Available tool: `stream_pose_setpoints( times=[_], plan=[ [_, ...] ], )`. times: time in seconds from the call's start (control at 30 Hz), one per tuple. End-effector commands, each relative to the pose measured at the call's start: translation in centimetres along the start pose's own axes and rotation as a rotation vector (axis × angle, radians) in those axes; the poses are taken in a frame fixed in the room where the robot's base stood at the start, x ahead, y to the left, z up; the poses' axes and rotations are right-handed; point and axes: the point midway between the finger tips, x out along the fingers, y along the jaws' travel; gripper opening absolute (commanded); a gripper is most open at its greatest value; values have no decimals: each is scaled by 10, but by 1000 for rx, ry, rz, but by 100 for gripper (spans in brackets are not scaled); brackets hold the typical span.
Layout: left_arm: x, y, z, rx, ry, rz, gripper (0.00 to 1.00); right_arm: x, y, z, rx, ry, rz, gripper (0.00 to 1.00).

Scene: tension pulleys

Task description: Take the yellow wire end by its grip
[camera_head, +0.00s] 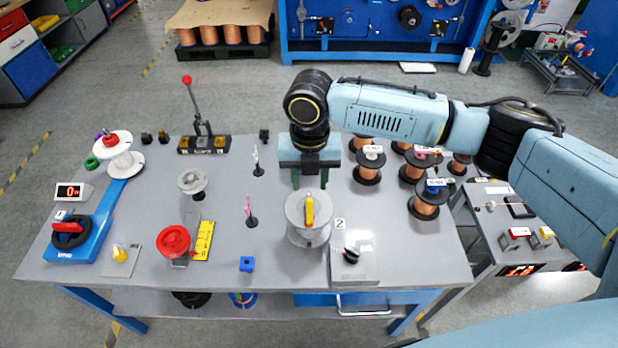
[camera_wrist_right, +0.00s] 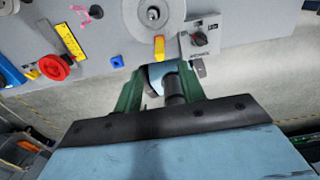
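A yellow grip (camera_head: 309,211) stands out over the white pulley (camera_head: 297,231) at the front middle of the table. In the right wrist view the yellow grip (camera_wrist_right: 159,46) is beside the white pulley (camera_wrist_right: 153,14), just beyond my fingertips. I cannot make out the wire itself. My right gripper (camera_head: 310,185) points down, its green fingers apart, just behind and above the grip in the head view. In the right wrist view my right gripper (camera_wrist_right: 162,70) is open, and the grip is not between its fingers. My left gripper is not in view.
A grey box with a black knob (camera_head: 351,255) stands just right of the pulley. A blue cube (camera_head: 247,264), a red wheel (camera_head: 174,241) and a yellow ruler (camera_head: 204,240) lie left. Copper spools (camera_head: 424,204) crowd the right back. A small pink-topped stand (camera_head: 250,212) is left of the pulley.

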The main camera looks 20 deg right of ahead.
Motion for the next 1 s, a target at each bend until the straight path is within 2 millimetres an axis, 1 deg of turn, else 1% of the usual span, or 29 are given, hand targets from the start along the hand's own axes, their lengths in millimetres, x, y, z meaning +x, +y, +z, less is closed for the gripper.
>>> stream_pose_setpoints(
  times=[0.03,0.27,0.5,0.53,0.6,0.8,1.0],
  plan=[
    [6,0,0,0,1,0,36,5,0,0,0,0,0,40],
    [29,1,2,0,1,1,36,26,0,0,1,-1,1,40],
    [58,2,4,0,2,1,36,52,0,0,2,-2,1,40],
    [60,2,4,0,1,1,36,54,0,-1,2,-1,1,40],
    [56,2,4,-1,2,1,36,60,0,-1,3,1,1,40],
    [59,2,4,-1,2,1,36,79,1,-1,3,0,2,40],
    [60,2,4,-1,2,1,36,86,1,0,3,-1,2,40]
  ],
)
